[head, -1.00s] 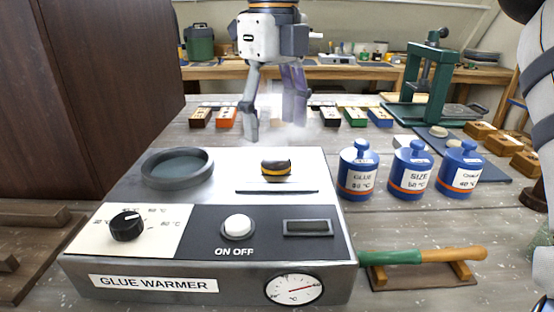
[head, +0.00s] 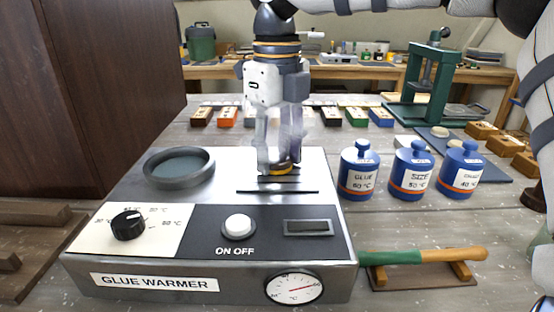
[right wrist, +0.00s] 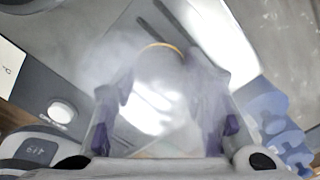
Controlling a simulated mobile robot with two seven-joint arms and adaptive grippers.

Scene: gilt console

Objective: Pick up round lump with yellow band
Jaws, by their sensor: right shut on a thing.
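The round lump, dark with a yellow band (head: 283,169), is at the top plate of the glue warmer (head: 215,283), behind a dark slot. My right gripper (head: 278,167) points down from above, its fingers at the lump and shut on it. The fingers hide part of the lump in the head view. In the right wrist view the yellow band (right wrist: 163,46) shows as a thin arc between the finger ends, blurred by pale haze. I cannot tell whether the lump still touches the plate. My left gripper is not in view.
A round dark well (head: 179,167) is left of the lump. Blue jars (head: 360,175) stand right of the warmer. Small coloured blocks (head: 330,116) line the bench behind; a green press (head: 428,90) stands back right.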

